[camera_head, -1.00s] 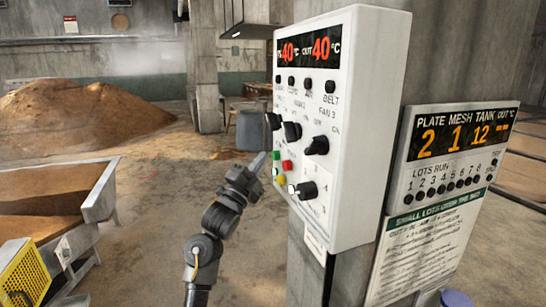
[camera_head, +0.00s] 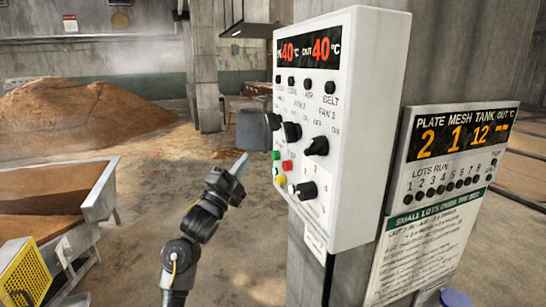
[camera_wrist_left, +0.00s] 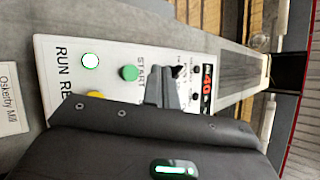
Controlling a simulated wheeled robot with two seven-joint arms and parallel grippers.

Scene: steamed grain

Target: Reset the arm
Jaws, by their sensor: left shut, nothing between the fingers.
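My left gripper (camera_head: 240,163) is shut and empty in the head view, left of the control panel (camera_head: 372,130) and apart from it. Its arm comes up from the bottom left. In the left wrist view its closed fingers (camera_wrist_left: 161,88) show in front of the panel face, near a green button (camera_wrist_left: 130,73) marked START and a lit white lamp (camera_wrist_left: 90,61). A yellow button (camera_wrist_left: 95,94) is partly hidden by the gripper body. My right gripper is in neither view.
The panel carries black knobs (camera_head: 316,146) and a red 40 °C display (camera_head: 322,47). A second board (camera_head: 455,150) hangs right of it, reading 2, 1, 12. A metal trough (camera_head: 100,195) with grain stands left.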

